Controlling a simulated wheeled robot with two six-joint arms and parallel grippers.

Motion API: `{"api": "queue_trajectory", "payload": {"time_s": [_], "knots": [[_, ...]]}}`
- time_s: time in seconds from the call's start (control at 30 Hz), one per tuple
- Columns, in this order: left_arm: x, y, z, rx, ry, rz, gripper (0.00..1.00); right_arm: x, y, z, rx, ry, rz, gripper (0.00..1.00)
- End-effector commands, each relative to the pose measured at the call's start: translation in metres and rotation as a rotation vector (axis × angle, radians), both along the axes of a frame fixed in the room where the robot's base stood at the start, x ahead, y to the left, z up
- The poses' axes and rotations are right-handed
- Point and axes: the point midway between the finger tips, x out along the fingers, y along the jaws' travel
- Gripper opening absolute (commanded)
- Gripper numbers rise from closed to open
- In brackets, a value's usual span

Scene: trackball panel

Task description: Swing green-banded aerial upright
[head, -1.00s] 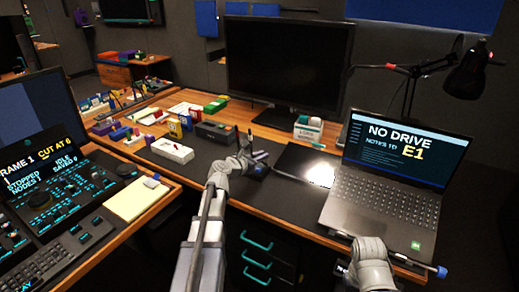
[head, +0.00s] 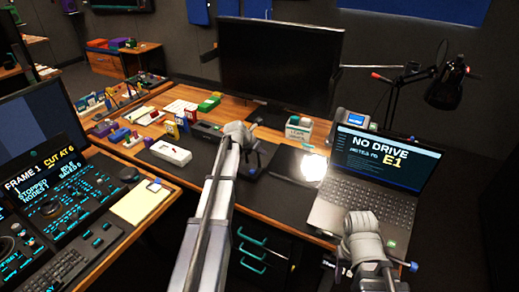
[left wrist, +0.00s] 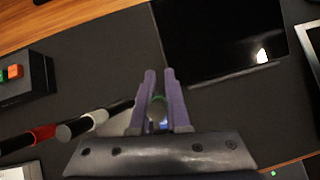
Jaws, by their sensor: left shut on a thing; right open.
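Most of that aerial is hidden by the fingers and the gripper body. A dark rod with a red band (left wrist: 44,133) and one with a pale band (left wrist: 98,118) lie to the left, apart from the fingers. In the head view my left gripper (head: 256,163) is over the dark desk mat, and the aerial is too small to make out. My right gripper (head: 396,264) is at the lower right by the laptop's front edge, its fingers unclear.
The laptop (head: 362,208) stands open at right. A flat black tablet (left wrist: 215,40) with a bright glare lies beyond my left gripper. A white box (head: 170,152) and several coloured blocks stand to the left. The monitor (head: 277,62) is behind; a lamp (head: 446,84) leans at right.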

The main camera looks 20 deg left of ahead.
Motion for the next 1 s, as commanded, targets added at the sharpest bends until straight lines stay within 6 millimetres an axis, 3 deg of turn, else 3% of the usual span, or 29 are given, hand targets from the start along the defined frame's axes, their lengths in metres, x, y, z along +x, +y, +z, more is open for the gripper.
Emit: {"api": "queue_trajectory", "payload": {"time_s": [0.5, 0.53, 0.77, 1.0], "knots": [[0.0009, 0.0002, -0.0002, 0.002, 0.017, 0.001, 0.0, 0.0, 0.0, 0.0022, 0.0, 0.0, 0.0, 0.5], [0.0009, 0.0002, -0.0002, 0.002, 0.017, 0.0, 0.17, 0.0, 0.0, 0.0022, 0.0, 0.0, 0.0, 0.5], [0.0009, -0.0001, 0.0, 0.001, 0.016, -0.001, 0.43, 0.0, 0.0, 0.0023, 0.0, 0.0, 0.0, 0.5], [0.0011, -0.0002, 0.0002, 0.001, 0.016, -0.001, 0.45, 0.0, 0.0, 0.0024, 0.0, 0.0, 0.0, 0.5]]}}
